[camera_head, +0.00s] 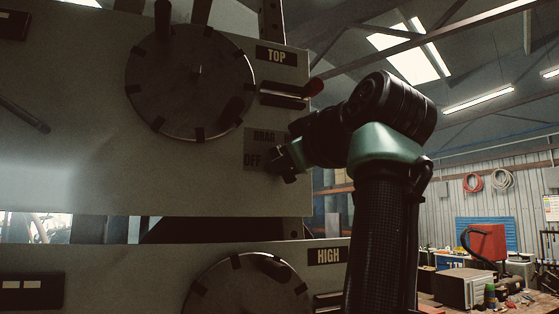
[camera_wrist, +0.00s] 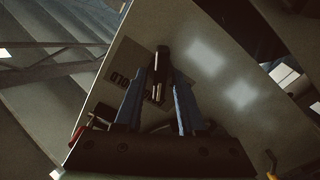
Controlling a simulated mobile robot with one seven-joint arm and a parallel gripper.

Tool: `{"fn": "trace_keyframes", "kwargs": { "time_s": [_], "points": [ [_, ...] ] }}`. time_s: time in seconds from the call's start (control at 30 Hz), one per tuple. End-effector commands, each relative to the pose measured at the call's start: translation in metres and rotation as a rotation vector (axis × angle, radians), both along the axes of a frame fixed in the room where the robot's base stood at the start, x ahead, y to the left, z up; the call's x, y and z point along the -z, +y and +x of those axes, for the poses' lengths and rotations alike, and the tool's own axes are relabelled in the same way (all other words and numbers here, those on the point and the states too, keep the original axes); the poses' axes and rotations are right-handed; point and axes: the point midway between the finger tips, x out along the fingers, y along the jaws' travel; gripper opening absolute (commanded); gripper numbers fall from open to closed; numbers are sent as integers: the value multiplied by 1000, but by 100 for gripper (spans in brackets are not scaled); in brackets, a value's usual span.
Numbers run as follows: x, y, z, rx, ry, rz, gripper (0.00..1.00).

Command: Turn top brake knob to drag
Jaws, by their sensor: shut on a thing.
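The top brake knob (camera_wrist: 157,88) is a small dark part on the pale panel, between my two fingers in the wrist view. My gripper (camera_wrist: 159,73) is shut on it. In the head view my gripper (camera_head: 284,163) is at the label plate (camera_head: 262,137) that reads DRAG above and OFF at the left. The gripper hides the knob and the plate's right part there. In the wrist view a label ending in OLD (camera_wrist: 121,79) shows left of the fingers. Which mark the knob points at I cannot tell.
A large round disc (camera_head: 190,80) with dark clips is up-left of my gripper, beside a TOP label (camera_head: 276,55). A HIGH panel (camera_head: 327,255) with another disc is below. A cluttered workbench (camera_head: 480,293) stands at right.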

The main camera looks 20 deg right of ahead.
Motion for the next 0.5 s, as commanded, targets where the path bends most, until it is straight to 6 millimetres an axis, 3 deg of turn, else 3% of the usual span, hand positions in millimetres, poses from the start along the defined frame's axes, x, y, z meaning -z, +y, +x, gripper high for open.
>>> {"fn": "trace_keyframes", "kwargs": {
  "time_s": [0.47,0.5],
  "points": [
    [-2,1,-1,-1,-6,-16,0],
    [-2,1,-1,-1,-6,-16,41]
  ]
}}
